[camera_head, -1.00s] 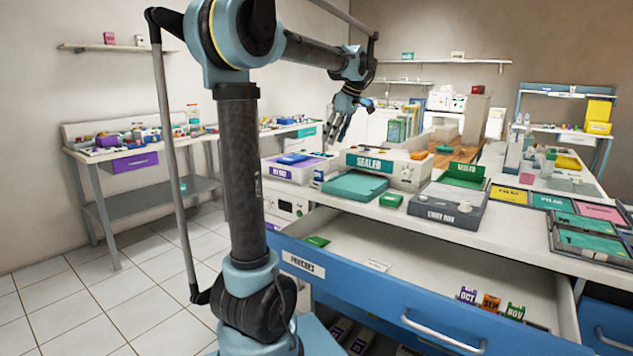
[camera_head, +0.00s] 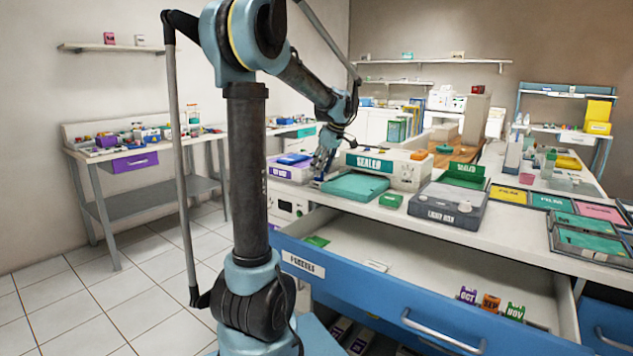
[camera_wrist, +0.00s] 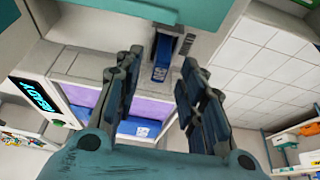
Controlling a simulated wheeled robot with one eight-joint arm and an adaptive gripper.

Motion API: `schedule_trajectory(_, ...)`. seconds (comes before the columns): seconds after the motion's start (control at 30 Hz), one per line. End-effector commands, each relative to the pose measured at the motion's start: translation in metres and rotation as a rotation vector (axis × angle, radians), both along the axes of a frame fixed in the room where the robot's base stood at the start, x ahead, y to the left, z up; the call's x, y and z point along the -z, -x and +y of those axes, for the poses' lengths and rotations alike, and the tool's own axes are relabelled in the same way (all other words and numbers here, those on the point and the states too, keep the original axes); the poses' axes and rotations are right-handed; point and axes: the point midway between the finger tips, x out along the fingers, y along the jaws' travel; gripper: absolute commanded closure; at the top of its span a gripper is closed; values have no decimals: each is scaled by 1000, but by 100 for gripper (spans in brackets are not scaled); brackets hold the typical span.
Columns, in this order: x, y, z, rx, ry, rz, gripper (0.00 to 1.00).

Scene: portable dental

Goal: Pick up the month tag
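A small blue tag (camera_wrist: 161,60) with a pale printed mark stands in a small dark holder (camera_wrist: 185,44) in the wrist view. It appears to be the month tag, but I cannot read a month on it. My gripper (camera_wrist: 161,64) is open, with one finger on each side of the tag in the picture; I see no contact. In the head view my gripper (camera_head: 322,168) is low over the counter, left of the sealer (camera_head: 372,165), and hides the tag. Purple OCT (camera_head: 467,295), orange SEP (camera_head: 491,302) and green NOV (camera_head: 515,311) tags stand in the open drawer.
A teal pad (camera_head: 355,187) lies before the sealer. A white and purple box (camera_head: 285,172) with a blue top is left of my gripper. The open blue drawer (camera_head: 375,300) juts out below the counter. A grey box (camera_head: 450,206) stands further right.

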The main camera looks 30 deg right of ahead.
Motion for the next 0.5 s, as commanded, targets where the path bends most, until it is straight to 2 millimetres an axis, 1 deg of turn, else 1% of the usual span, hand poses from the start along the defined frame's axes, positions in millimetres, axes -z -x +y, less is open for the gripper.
schedule_trajectory(0.03, 7, -3, 2, -2, 1, 0, 63)
schedule_trajectory(0.1, 14, -6, 2, -2, 1, 0, 63)
schedule_trajectory(0.2, 21, -8, 4, -1, 1, -1, 63)
schedule_trajectory(0.47, 24, -9, 4, 0, 1, 0, 63)
schedule_trajectory(0.5, 24, -9, 4, 0, 0, 0, 68)
